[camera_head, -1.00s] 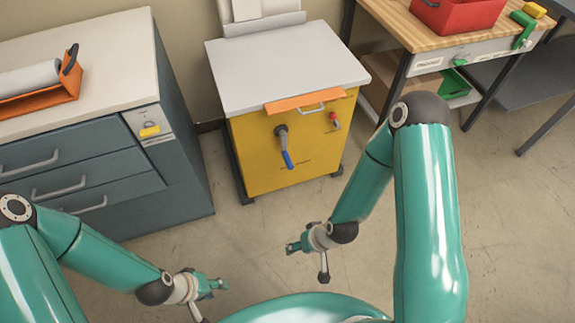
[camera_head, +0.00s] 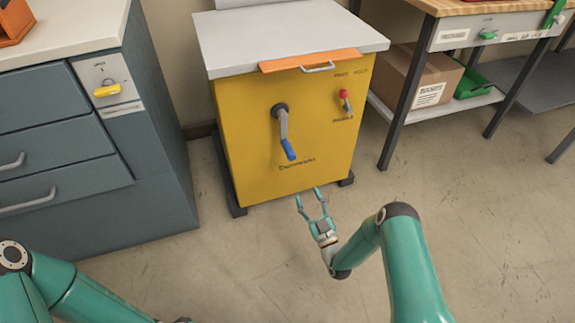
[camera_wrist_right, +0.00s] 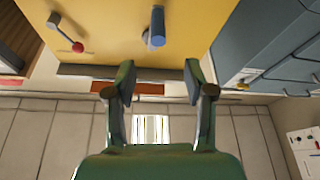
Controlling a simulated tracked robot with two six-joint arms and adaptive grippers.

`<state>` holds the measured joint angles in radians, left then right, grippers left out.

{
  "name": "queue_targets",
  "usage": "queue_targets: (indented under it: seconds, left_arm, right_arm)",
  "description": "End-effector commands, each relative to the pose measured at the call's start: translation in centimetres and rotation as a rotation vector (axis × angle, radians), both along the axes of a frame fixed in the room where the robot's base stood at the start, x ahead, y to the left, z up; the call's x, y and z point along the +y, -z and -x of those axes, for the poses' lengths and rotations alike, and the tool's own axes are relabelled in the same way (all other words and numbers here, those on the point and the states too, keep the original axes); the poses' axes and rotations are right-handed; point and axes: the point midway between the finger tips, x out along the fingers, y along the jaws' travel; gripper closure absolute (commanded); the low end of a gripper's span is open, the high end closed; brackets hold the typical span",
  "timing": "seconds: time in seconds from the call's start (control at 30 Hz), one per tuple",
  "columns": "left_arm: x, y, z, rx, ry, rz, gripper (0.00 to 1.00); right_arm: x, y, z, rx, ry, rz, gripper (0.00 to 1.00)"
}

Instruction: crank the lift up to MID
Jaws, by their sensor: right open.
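The yellow lift cabinet (camera_head: 240,150) has a grey top (camera_head: 285,35). On its front is a crank (camera_head: 283,122) with a blue grip (camera_head: 288,150) hanging down. To its right is a small red-knobbed lever (camera_head: 345,97). My right gripper (camera_head: 311,194) is open and empty, in front of and below the crank, apart from it. In the right wrist view the open fingers (camera_wrist_right: 160,80) show with the blue grip (camera_wrist_right: 156,30) beyond them and the red knob (camera_wrist_right: 78,47) to the left. My left gripper is out of view; only its arm shows at lower left.
A blue-grey drawer cabinet (camera_head: 60,130) with a yellow switch (camera_head: 107,90) stands at left. A workbench (camera_head: 480,35) stands at right, with a cardboard box (camera_head: 425,80) and a green bin (camera_head: 470,84) on its shelf. The floor (camera_head: 480,200) in front is clear.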

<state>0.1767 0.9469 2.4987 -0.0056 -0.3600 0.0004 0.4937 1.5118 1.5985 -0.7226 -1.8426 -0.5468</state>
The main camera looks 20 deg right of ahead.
Motion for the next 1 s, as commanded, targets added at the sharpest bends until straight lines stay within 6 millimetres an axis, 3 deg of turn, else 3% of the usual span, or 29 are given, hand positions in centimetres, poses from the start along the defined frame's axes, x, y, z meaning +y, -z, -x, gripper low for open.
queue_targets:
  seconds: [0.27, 0.8, 1.0]
  left_arm:
    - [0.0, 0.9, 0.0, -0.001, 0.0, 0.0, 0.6]
    - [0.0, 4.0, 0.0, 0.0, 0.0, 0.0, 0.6]
    - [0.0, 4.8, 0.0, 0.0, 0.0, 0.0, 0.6]
  right_arm:
    - [0.0, -0.7, -1.8, -0.035, 0.005, 0.007, 0.46]
    - [1.3, -4.7, -11.9, -0.034, 0.006, 0.006, 0.46]
    - [1.5, -5.7, -14.4, -0.031, 0.006, 0.005, 0.46]
